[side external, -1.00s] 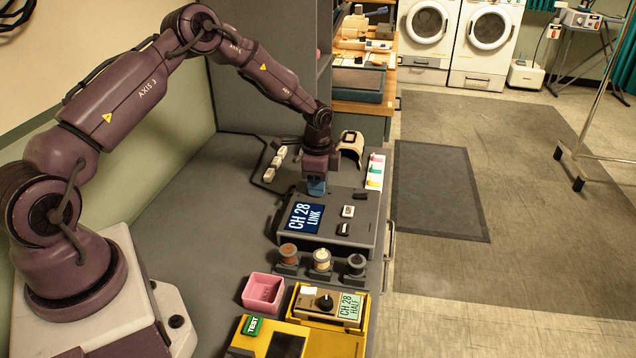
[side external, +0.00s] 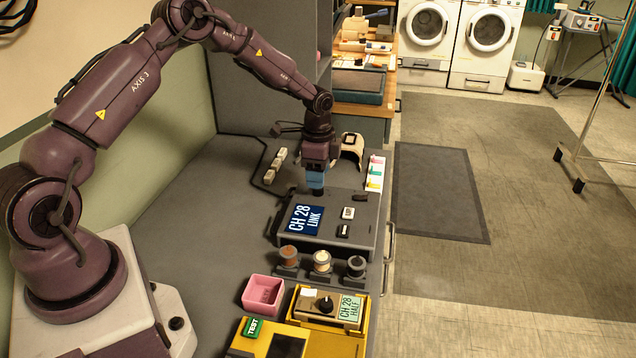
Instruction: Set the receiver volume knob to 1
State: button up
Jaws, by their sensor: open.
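A tan unit (side external: 305,297) with a black round knob (side external: 325,304) and a pale green screen reading "CH 28 HALF" (side external: 350,309) sits in a yellow holder at the front. The knob's marks are too small to read. A grey console (side external: 290,238) with a dark blue screen reading "CH 28 LINK" (side external: 307,218) stands behind it. My gripper (side external: 315,191) points down over the console's far left part, well behind the knob, and is open. Its fingertips are small and dark here, and I see nothing held between them.
Three spools (side external: 321,261) stand on a rack between console and tan unit. A pink tray (side external: 263,294) is left of the tan unit. A yellow device with a green "TEST" label (side external: 254,327) is at the front. The grey bench (side external: 200,240) is clear to the left.

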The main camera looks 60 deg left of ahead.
notch_tip(320, 180, up, 10)
jog(key=shift+f, duration=0.2)
jog(key=s+d+r+n+t, duration=0.2)
jog(key=s+r, duration=0.4)
jog(key=s, duration=0.3)
jog(key=s+d+r+n+t, duration=0.1)
jog(key=s+d+r+n, duration=0.3)
jog(key=s+d, duration=0.3)
jog(key=s+d+r+n+t, duration=0.2)
jog(key=s+d+r, duration=0.3)
jog(key=s, duration=0.6)
jog(key=shift+s+r+n+t, duration=0.3)
jog(key=shift+s+r+n, duration=0.15)
jog(key=shift+r, duration=0.85)
